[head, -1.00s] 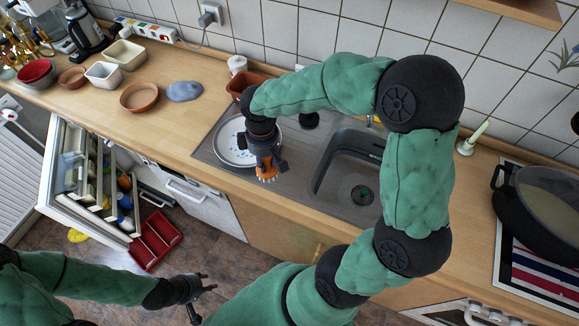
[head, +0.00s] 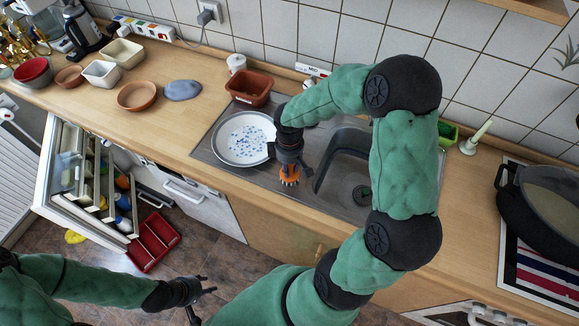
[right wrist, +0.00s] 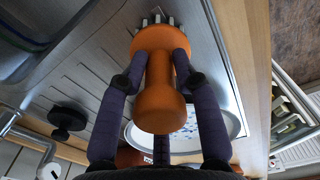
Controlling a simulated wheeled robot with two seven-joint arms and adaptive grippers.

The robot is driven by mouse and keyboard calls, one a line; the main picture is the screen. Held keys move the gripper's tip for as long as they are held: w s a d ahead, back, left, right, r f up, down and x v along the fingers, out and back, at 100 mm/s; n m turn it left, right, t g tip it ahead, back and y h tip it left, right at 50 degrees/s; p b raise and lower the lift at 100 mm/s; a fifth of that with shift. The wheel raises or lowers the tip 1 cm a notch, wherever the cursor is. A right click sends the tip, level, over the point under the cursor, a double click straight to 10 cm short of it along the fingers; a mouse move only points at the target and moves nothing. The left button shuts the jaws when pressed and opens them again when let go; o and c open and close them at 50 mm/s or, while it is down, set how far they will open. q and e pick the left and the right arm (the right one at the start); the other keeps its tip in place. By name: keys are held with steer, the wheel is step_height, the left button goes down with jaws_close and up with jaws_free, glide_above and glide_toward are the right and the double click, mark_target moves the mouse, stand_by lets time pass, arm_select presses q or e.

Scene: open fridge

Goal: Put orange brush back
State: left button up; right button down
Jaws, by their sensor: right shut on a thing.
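The orange brush (head: 289,175) is in my right gripper (head: 289,165), over the drainboard between the plate and the sink basin. In the right wrist view the orange brush (right wrist: 158,85) is pinched at its neck between the fingers of the right gripper (right wrist: 160,72), its bristles at the far end. In the head view the bristle end points down. My left gripper (head: 197,292) is low over the floor at the bottom, its fingers apart and empty.
A white plate with blue spots (head: 244,140) lies on the drainboard, left of the brush. The sink basin (head: 345,165) is to the right. A terracotta box (head: 249,88) stands behind the plate. A green container (head: 448,132) stands right of the sink.

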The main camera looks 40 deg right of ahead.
steer(key=shift+f, duration=0.15)
steer(key=c, duration=0.9)
jaws_free()
steer(key=shift+r, duration=0.4)
step_height(320, 180, up, 12)
steer(key=shift+f+p, duration=0.2)
steer(key=shift+p, duration=0.9)
